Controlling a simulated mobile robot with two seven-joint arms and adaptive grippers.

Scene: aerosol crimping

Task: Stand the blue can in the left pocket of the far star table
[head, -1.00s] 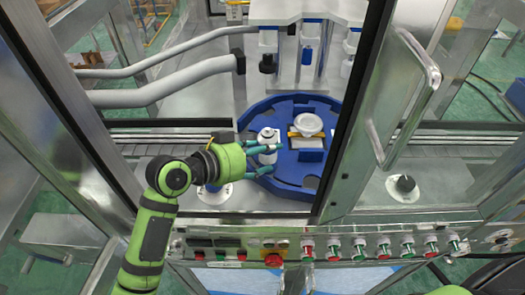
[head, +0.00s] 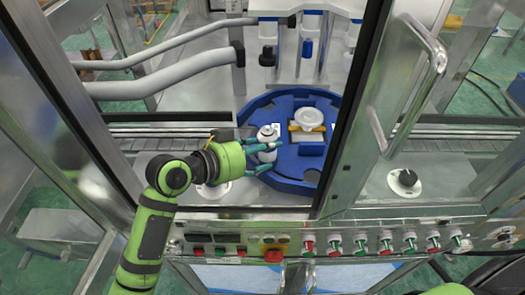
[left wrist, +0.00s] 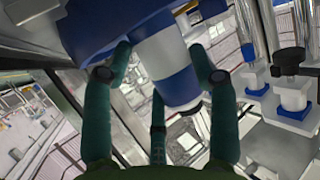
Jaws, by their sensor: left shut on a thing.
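The can (head: 266,141) stands about upright at the left pocket of the blue star table (head: 258,106). In the left wrist view the can (left wrist: 166,62) shows white and blue bands, with the blue star table (left wrist: 92,22) close against it. My left gripper (head: 274,155) is shut on the can, with its teal fingers around it; they also show in the left wrist view (left wrist: 163,75). The can's base is hidden in the head view, so I cannot tell whether it touches the pocket floor. My right gripper is out of view.
A white round piece (head: 309,118) sits on the table to the right of the can. Station heads (head: 307,48) hang behind. A door frame with a handle (head: 417,80) is on the right. A panel of buttons (head: 274,256) runs along the front.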

